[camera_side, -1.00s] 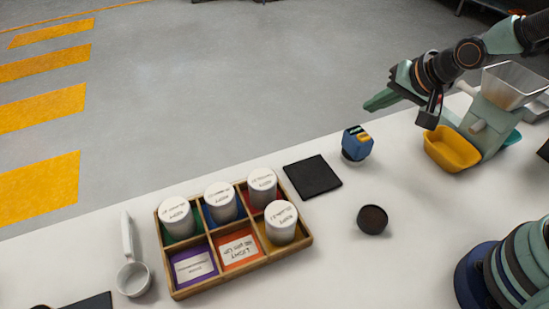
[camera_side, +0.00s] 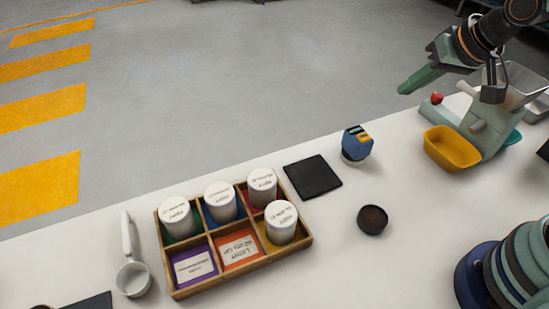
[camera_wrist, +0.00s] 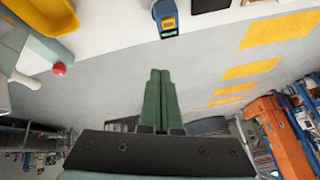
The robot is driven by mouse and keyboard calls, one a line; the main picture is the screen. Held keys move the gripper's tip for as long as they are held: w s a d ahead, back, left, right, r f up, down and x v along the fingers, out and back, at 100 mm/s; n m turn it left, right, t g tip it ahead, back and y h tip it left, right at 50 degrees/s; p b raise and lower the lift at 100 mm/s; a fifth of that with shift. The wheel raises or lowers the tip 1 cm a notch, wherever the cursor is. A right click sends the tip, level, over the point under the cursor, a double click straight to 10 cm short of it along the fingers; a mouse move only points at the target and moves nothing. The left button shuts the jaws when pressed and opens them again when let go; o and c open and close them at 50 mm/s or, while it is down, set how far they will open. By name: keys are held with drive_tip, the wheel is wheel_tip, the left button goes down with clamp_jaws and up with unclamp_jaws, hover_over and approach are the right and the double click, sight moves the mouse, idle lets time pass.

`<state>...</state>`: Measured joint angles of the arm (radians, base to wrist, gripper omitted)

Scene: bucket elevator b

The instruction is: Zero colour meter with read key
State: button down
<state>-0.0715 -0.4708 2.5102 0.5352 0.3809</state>
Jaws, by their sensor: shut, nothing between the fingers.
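The colour meter appears to be the small blue block (camera_side: 357,143) with a yellow-and-dark top, standing on the white table near its far edge. It also shows at the top of the wrist view (camera_wrist: 167,17). Its keys are too small to read. My gripper (camera_side: 404,90) is shut and empty, raised above and to the right of the meter in the side view, beyond the table's far edge. In the wrist view its green fingers (camera_wrist: 158,75) are together and apart from the meter.
A wooden tray (camera_side: 175,294) holds several white-lidded jars. A black pad (camera_side: 313,177) and a dark round cup (camera_side: 372,219) lie nearby. A green machine with a yellow bin (camera_side: 450,149) and a red knob (camera_side: 437,98) stands right. A white scoop (camera_side: 132,278) lies left.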

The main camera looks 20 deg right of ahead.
drive_tip(key=s+d+r+n+g, duration=0.1)
drive_tip(key=s+d+r+n, duration=0.1)
drive_tip(key=s+r+n, duration=0.1)
drive_tip(key=shift+s+d+r+n, duration=0.25)
drive_tip(key=shift+s+r, duration=0.3)
drive_tip(key=shift+s, duration=0.7)
